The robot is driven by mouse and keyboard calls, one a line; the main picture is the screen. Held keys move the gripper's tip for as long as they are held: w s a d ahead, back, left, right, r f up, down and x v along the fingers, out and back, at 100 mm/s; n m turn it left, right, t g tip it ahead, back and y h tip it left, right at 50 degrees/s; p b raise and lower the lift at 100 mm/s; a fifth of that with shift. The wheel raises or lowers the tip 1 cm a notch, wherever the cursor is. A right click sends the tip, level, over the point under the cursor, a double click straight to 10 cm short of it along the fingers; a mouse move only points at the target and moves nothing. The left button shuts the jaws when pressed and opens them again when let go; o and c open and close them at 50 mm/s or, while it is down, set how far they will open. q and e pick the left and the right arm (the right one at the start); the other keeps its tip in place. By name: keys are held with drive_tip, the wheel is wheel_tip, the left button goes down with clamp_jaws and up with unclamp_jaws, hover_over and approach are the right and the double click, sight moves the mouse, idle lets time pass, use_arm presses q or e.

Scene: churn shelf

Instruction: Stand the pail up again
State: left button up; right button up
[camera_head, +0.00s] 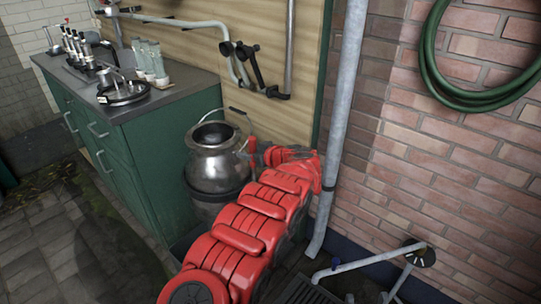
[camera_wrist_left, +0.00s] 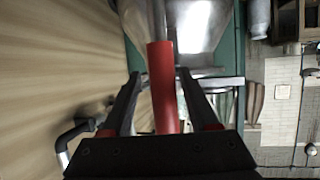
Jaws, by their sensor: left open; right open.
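The metal pail (camera_head: 217,170) stands beside the green cabinet with its mouth facing up; it looks upright or nearly so. Its thin wire handle rises at the mouth's right side. My left gripper (camera_head: 247,154) is at the pail's right side, by the handle. In the left wrist view, a red cylindrical grip (camera_wrist_left: 163,85) lies between the open fingers of my left gripper (camera_wrist_left: 159,84), with the shiny pail (camera_wrist_left: 197,25) just beyond. Whether the fingers touch the grip cannot be told. My right gripper is not in view.
The green cabinet (camera_head: 150,160) stands left of the pail, its counter holding bottles and a round metal fitting (camera_head: 123,92). A grey downpipe (camera_head: 340,120) and brick wall (camera_head: 450,130) are to the right. Pipes run along the wooden panel behind. Paved floor (camera_head: 50,260) is open at lower left.

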use_arm(q)
drive_tip(key=p+v, duration=1)
drive_tip(key=v, duration=0.6)
drive_tip(key=shift+s+p, duration=0.15)
drive_tip(key=shift+p, duration=0.25)
drive_tip(key=shift+d, duration=0.1)
